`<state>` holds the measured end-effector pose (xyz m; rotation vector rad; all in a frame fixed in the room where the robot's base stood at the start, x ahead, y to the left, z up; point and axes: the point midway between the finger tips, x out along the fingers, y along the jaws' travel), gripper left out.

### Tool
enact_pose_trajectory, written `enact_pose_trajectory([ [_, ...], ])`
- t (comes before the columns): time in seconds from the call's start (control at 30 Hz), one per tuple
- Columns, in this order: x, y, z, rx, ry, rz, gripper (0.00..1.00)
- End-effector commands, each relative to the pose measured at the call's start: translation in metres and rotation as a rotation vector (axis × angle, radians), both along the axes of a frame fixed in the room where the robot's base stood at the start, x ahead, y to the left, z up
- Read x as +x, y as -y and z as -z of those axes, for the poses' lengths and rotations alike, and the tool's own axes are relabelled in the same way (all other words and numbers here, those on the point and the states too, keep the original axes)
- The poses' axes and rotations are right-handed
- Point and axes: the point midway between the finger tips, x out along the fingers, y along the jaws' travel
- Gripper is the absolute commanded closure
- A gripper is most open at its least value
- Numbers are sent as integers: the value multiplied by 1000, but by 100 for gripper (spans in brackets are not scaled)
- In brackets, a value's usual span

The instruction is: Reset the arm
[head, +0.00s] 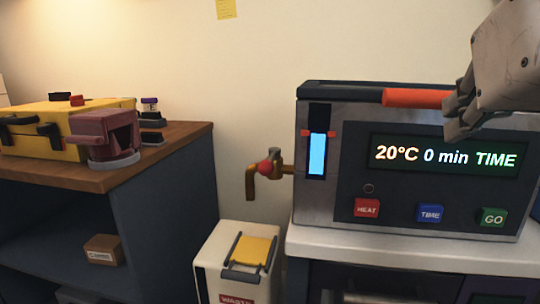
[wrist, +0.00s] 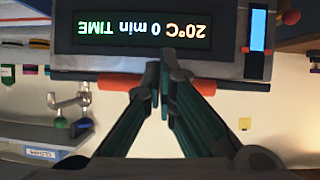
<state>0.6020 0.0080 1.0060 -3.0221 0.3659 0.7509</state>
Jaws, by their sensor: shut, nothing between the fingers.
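My gripper (head: 462,118) is at the right of the head view, in front of the upper part of the grey heating machine (head: 345,205). In the wrist view, which is upside down, my gripper (wrist: 161,72) has its fingertips together with nothing between them. The fingers overlap the machine's orange-red bar (head: 415,98), which also shows in the wrist view (wrist: 118,82). I cannot tell whether they touch it. The display (head: 445,156) reads 20°C 0 min TIME. The HEAT (head: 367,208), TIME (head: 430,214) and GO (head: 493,217) buttons sit below it.
A brass tap (head: 262,170) sticks out from the machine's left side, above a waste bin (head: 212,275) with a yellow lid panel. At left, a wooden-topped bench (head: 185,140) holds a yellow case (head: 50,155) and a maroon device (head: 105,130).

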Motion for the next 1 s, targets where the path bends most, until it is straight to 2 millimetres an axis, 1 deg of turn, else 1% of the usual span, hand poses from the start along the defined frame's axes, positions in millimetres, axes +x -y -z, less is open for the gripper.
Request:
enact_pose_trajectory([
  [0.03,0,5,20,8,-66,2,100],
  [0.07,-2,7,32,11,-105,2,100],
  [0.1,-5,11,52,20,-171,1,100],
  [0.13,-8,13,66,23,-222,-1,100],
  [0.17,-12,16,84,32,-284,-3,100],
  [0.2,-20,18,108,43,-369,-10,100],
  [0.27,-35,21,143,61,-504,-26,100],
  [0.3,-47,21,164,75,-592,-39,100],
  [0.37,-66,20,192,96,-718,-63,100],
  [0.4,-80,19,209,114,-800,-81,100],
  [0.47,-102,15,231,140,-919,-113,100],
  [0.5,-118,13,244,158,-998,-135,100],
  [0.53,-130,10,252,175,-1057,-153,100],
  [0.57,-136,9,252,182,-1087,-165,100],
  [0.6,-129,10,237,175,-1058,-162,100],
  [0.87,-115,10,182,167,-1007,-165,100],
  [1.0,-109,10,148,163,-976,-168,100],
])
